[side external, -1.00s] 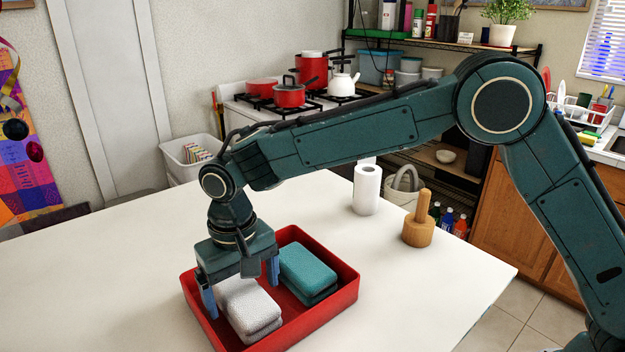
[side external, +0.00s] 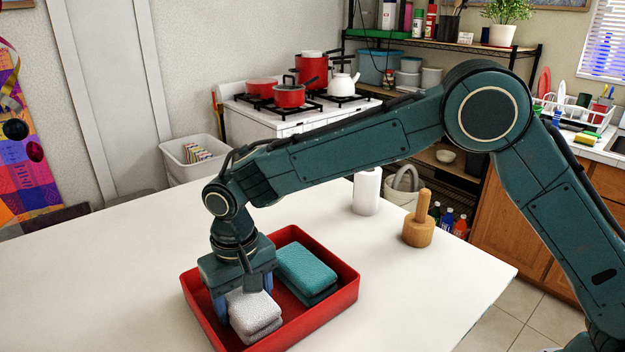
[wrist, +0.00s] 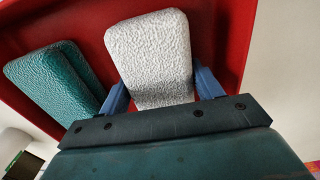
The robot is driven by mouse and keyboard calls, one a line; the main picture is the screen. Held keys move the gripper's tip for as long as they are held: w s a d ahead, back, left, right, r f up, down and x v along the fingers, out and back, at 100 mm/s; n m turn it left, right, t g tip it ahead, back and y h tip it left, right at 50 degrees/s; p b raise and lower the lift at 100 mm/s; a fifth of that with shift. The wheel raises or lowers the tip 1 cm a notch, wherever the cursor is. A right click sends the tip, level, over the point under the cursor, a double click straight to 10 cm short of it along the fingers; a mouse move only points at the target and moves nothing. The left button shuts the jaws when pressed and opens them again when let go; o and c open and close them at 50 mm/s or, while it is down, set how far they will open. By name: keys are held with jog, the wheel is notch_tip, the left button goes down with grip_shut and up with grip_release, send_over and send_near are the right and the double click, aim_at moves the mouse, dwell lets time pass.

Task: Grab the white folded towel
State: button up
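The white folded towel (side external: 254,312) lies in the red tray (side external: 345,298), at its near left. My gripper (side external: 244,299) is low over the towel's far end, with one blue finger on each side. In the wrist view, the towel (wrist: 150,55) fills the space between the fingers of my gripper (wrist: 163,92), which appear to press against its sides. The towel still rests in the tray. The fingertips are partly hidden by the towel and the gripper body.
A teal folded towel (side external: 307,268) lies in the tray beside the white one, close to the gripper. A wooden mallet-like object (side external: 418,232) and a paper roll (side external: 367,191) stand behind the tray on the white table (side external: 110,275).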

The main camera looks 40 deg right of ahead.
jog(key=shift+c, duration=1)
jog(key=shift+r, duration=0.15)
notch_tip(320, 180, up, 20)
jog(key=shift+d, duration=0.1)
dwell(0.4)
